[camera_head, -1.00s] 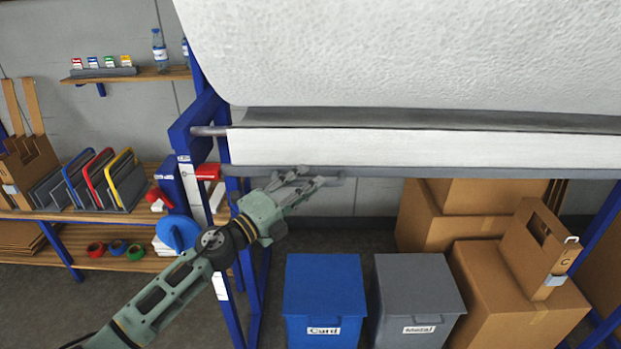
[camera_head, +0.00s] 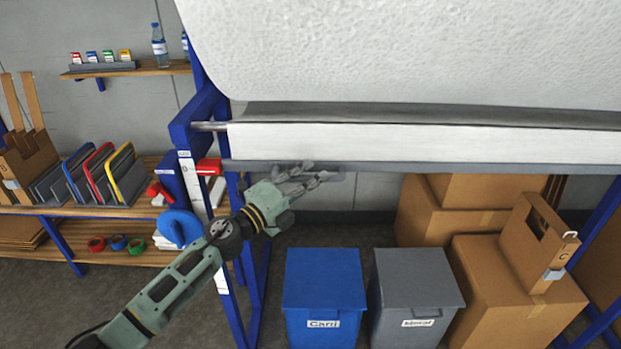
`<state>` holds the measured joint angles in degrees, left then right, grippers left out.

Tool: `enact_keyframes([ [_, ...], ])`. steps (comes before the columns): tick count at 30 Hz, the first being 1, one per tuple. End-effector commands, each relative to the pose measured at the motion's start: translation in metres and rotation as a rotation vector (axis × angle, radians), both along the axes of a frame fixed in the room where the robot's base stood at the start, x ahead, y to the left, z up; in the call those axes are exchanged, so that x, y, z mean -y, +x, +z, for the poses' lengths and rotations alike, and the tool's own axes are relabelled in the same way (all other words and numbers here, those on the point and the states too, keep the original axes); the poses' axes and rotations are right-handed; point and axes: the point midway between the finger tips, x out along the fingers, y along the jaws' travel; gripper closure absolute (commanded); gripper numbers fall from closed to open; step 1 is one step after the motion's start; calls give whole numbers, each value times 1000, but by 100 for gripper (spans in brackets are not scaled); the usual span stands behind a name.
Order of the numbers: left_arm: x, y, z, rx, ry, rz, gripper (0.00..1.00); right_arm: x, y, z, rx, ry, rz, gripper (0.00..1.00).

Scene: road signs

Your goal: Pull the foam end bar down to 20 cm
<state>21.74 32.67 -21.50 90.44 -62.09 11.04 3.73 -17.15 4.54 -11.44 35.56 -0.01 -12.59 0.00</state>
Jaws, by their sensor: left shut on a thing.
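The white foam sheet (camera_head: 420,142) hangs from a large white roll (camera_head: 410,50) across the upper right of the head view. The grey end bar (camera_head: 480,168) runs along the sheet's lower edge. My left gripper (camera_head: 318,177) is at the bar, left of its middle, with its fingers shut on it. The fingers partly hide the grip. A white scale strip (camera_head: 187,170) with a red marker (camera_head: 208,167) stands on the blue post left of the bar. My right gripper is not in view.
A blue bin (camera_head: 323,290) and a grey bin (camera_head: 413,290) stand on the floor below. Cardboard boxes (camera_head: 510,295) are stacked at the right. A shelf (camera_head: 100,212) with coloured racks and tape rolls is at the left. Floor space lies between the post and the blue bin.

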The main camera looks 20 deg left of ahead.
Motion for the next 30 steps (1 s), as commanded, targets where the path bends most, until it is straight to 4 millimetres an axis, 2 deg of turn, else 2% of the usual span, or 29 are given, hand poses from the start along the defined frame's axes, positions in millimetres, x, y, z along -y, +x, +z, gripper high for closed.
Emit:
enact_keyframes([
  [9,0,0,-2,0,4,1,100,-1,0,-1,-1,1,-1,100],
  [14,0,0,-16,-2,5,1,100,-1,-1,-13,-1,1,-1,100],
  [17,0,0,-36,-2,6,0,100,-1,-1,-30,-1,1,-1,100],
  [30,0,0,-150,-2,7,1,100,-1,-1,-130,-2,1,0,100],
])
